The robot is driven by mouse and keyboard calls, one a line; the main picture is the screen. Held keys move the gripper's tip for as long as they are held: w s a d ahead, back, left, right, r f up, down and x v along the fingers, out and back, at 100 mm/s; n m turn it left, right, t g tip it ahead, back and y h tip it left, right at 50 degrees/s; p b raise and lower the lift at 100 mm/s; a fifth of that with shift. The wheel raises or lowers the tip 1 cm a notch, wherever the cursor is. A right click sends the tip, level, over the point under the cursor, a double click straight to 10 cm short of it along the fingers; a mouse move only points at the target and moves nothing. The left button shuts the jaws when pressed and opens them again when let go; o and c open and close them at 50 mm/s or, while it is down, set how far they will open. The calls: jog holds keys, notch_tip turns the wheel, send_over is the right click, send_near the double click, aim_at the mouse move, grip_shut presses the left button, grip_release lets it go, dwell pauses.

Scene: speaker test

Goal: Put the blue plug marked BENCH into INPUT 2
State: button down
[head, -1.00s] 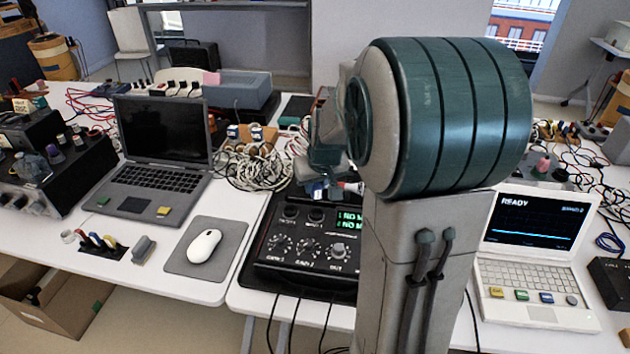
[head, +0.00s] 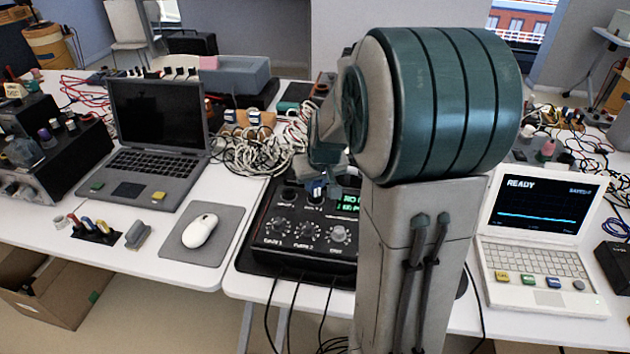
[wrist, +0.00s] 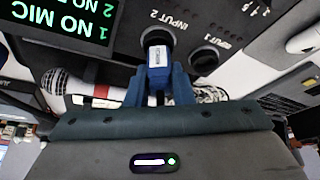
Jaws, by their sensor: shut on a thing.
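My gripper (wrist: 158,88) is shut on a blue plug (wrist: 158,62) with a white label; its lettering is too small to read. In the wrist view the plug's front end is at the INPUT 2 socket (wrist: 150,32), lined up with it; how deep it sits is hidden. The INPUT 1 socket (wrist: 204,58) beside it is empty. In the head view the blue plug (head: 316,187) shows below my gripper (head: 326,180), over the back of the black audio box (head: 262,251). The box's display (wrist: 70,22) reads "1 NO MIC" in the wrist view.
Coiled white cables (head: 250,155) lie behind the box. A grey laptop (head: 150,165) and a white mouse (head: 200,230) are on the left. A white laptop (head: 535,250) showing READY stands on the right. My arm hides the box's right part.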

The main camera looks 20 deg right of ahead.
jog(key=shift+f, duration=0.25)
dwell(0.5)
jog(key=c, duration=1.2)
grip_release()
jog(key=shift+r, duration=0.15)
jog(key=v, duration=1.4)
jog(key=shift+n+g, duration=0.3)
jog(key=shift+g, duration=0.6)
jog(key=s+a+p, duration=0.2)
jog(key=s+a, duration=0.1)
jog(key=s, duration=0.2)
jog(key=s+a+r+p, duration=0.1)
jog(key=s+a+p, duration=0.2)
jog(key=s, duration=0.2)
jog(key=s+a+p, duration=0.3)
jog(key=s+a, duration=0.1)
jog(key=s, duration=0.1)
jog(key=shift+r, duration=0.2)
